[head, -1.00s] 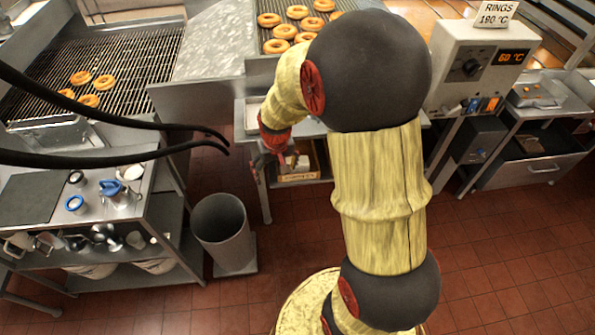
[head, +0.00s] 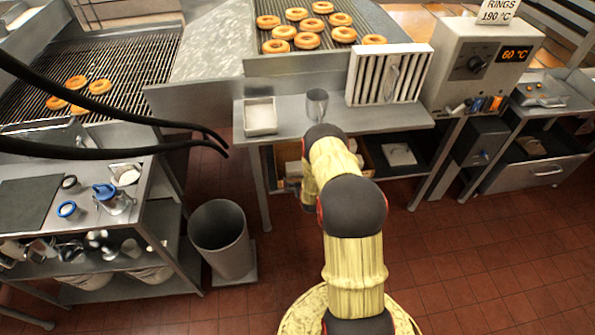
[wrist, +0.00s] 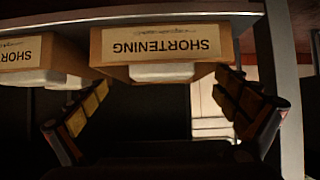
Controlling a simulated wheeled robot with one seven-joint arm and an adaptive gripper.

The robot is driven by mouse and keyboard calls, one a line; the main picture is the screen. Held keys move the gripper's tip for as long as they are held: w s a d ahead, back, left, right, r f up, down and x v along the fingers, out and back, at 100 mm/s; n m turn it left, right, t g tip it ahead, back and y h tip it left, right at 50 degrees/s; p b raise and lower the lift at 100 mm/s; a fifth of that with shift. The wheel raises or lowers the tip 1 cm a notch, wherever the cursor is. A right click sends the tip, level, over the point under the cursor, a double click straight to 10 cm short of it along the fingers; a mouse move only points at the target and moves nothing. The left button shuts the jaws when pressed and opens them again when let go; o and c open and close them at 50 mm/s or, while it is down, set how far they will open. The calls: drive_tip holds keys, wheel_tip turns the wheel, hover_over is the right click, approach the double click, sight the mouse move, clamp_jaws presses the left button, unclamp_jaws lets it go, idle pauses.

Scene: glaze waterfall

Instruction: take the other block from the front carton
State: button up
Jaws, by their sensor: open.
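In the wrist view, which is upside down, a brown carton labelled SHORTENING (wrist: 112,46) is near the centre. A white block (wrist: 160,72) shows at its opening edge. A second carton (wrist: 8,52) is cut off at the left, with white contents (wrist: 35,77) showing. My gripper (wrist: 163,88) is open, its dark, tan-padded fingers on either side of the central carton's block. No contact with the block is visible. In the head view, my gripper (head: 291,178) is at the lower shelf, and my arm hides much of the cartons.
The steel table (head: 385,119) stands above the shelf; its edge and leg (wrist: 284,70) are close beside the carton. On top are a white tray (head: 261,117), a metal cup (head: 317,103) and a slatted rack (head: 388,76). A grey bin (head: 222,240) stands on the floor at left.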

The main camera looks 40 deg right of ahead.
drive_tip(key=shift+w+d, duration=0.4)
drive_tip(key=shift+w, duration=0.05)
drive_tip(key=b+x, duration=0.2)
drive_tip(key=x, duration=0.1)
drive_tip(key=b+x, duration=0.2)
drive_tip(key=x, duration=0.1)
drive_tip(key=shift+w+r, duration=0.15)
drive_tip(key=shift+w, duration=0.2)
drive_tip(key=shift+w+d, duration=0.2)
drive_tip(key=shift+w, duration=0.2)
drive_tip(key=shift+c, duration=0.7)
drive_tip(key=c, duration=1.3)
